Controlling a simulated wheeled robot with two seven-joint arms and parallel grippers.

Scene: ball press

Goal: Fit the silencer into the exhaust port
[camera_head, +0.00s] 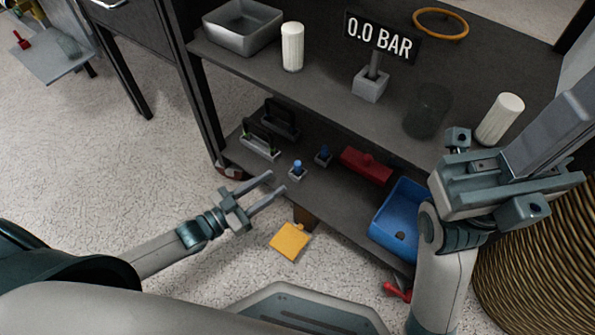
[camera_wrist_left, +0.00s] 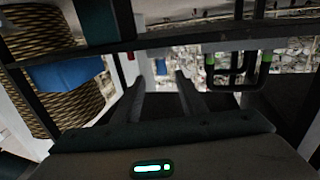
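Two white ribbed cylinders are on the upper shelf in the head view, one upright (camera_head: 292,47) at the back left and one (camera_head: 500,119) at the right near my right arm; I cannot tell whether either is the silencer. No exhaust port can be clearly made out. My left gripper (camera_head: 277,181) is open and empty, just in front of the lower shelf, near a small blue-topped block (camera_head: 297,170). In the left wrist view its two fingers (camera_wrist_left: 160,85) stand apart with nothing held. My right gripper (camera_head: 510,180) is at the right edge of the shelves; its fingertips are unclear.
The upper shelf holds a metal tray (camera_head: 243,28), a "0.0 BAR" sign (camera_head: 381,40), a dark glass (camera_head: 428,110) and an orange ring (camera_head: 440,24). The lower shelf holds a red block (camera_head: 366,166) and blue bin (camera_head: 401,220). A yellow piece (camera_head: 290,241) lies below; a woven basket (camera_head: 540,265) stands right.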

